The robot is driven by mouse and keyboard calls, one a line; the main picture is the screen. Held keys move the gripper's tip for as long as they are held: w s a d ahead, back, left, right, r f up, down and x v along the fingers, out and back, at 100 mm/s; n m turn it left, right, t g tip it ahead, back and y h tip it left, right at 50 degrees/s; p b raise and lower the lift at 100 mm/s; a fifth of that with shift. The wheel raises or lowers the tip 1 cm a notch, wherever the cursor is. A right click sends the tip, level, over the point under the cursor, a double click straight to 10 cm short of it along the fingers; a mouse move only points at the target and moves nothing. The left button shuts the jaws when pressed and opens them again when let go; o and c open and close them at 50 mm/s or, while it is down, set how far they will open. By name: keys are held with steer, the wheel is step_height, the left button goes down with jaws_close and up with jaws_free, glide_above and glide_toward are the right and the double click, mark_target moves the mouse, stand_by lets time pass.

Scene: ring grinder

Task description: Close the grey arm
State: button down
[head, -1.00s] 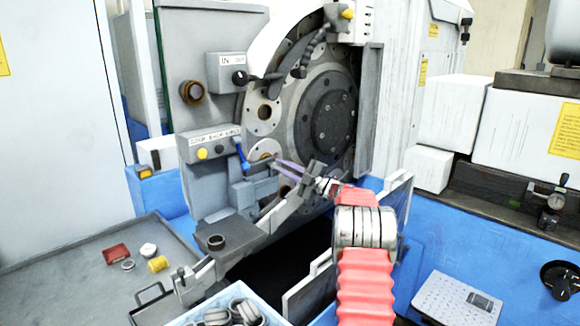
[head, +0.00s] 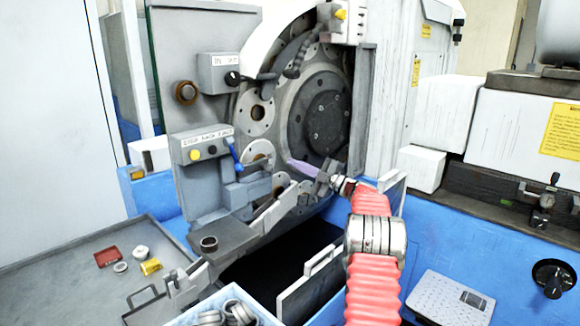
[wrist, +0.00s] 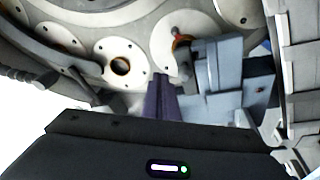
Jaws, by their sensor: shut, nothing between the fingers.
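The grey arm (head: 275,212) is a jointed bar at the front of the grinder. It runs from the tray side at lower left up to the right, towards the wheel face. My gripper (head: 293,163) has purple fingers, shut and empty, in front of the round wheel face and just above the arm's upper end. I cannot tell whether it touches the arm. In the wrist view the shut fingers (wrist: 163,98) point at the machine's round plates, left of a blue-grey block (wrist: 220,75).
A blue lever (head: 235,155) sits on the control box left of my gripper. A grey tray (head: 60,265) with small parts is at lower left. A bin of metal rings (head: 232,313) stands at the front. A dark opening lies below the arm.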

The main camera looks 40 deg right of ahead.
steer(key=shift+s+d+f, duration=0.1)
steer(key=shift+d+f, duration=0.05)
steer(key=shift+d, duration=0.65)
steer(key=shift+s+d+f, duration=0.1)
steer(key=shift+d+f, duration=0.05)
steer(key=shift+d, duration=0.6)
